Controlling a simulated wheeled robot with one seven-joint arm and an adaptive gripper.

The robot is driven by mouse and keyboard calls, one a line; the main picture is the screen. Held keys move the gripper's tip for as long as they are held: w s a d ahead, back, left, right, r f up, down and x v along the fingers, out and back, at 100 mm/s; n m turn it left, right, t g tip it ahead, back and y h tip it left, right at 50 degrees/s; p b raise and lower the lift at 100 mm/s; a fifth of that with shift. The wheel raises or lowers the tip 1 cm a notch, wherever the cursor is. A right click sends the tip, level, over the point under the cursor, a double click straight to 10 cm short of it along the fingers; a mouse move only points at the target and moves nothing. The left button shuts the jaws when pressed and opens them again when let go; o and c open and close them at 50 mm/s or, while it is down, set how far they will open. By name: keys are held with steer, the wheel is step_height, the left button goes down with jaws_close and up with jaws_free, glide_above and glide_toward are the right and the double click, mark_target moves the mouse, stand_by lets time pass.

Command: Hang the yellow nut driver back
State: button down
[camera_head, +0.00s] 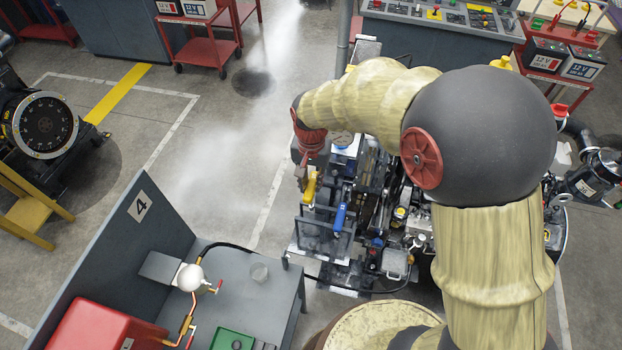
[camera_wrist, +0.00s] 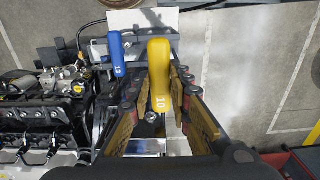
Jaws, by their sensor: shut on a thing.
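The yellow nut driver (camera_wrist: 159,72), marked 10, lies between the fingers of my gripper (camera_wrist: 160,92) in the wrist view. My gripper is shut on it. In the head view the yellow handle (camera_head: 311,187) shows just below my gripper (camera_head: 303,176), at the left end of the engine stand. A blue nut driver (camera_wrist: 116,54), marked 13, stands to the left of the yellow one in the wrist view; in the head view its handle (camera_head: 340,216) is at the dark holder frame (camera_head: 325,244). I cannot tell whether the yellow driver touches the holder; its lower end is hidden.
The engine (camera_head: 400,215) fills the space right of the holder, with many parts close by. A grey workbench (camera_head: 262,300) with a partition marked 4 (camera_head: 150,225) stands at the lower left. The floor (camera_head: 220,150) left of the holder is clear.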

mark_target(311, 207)
steer(key=shift+s+f+b, duration=0.1)
steer(key=shift+f+b, duration=0.3)
steer(key=shift+f, duration=0.4)
steer(key=shift+f+b, duration=3.15)
steer(key=shift+f, duration=2.05)
steer(key=shift+f+b, duration=0.35)
steer(key=shift+f, duration=0.3)
steer(key=c, duration=1.7)
jaws_free()
steer(key=o, duration=0.5)
steer(key=shift+r, duration=0.2)
steer(key=shift+r+p, duration=0.3)
steer(key=shift+r, duration=0.05)
steer(key=shift+r+p, duration=0.85)
steer(key=shift+r, duration=0.45)
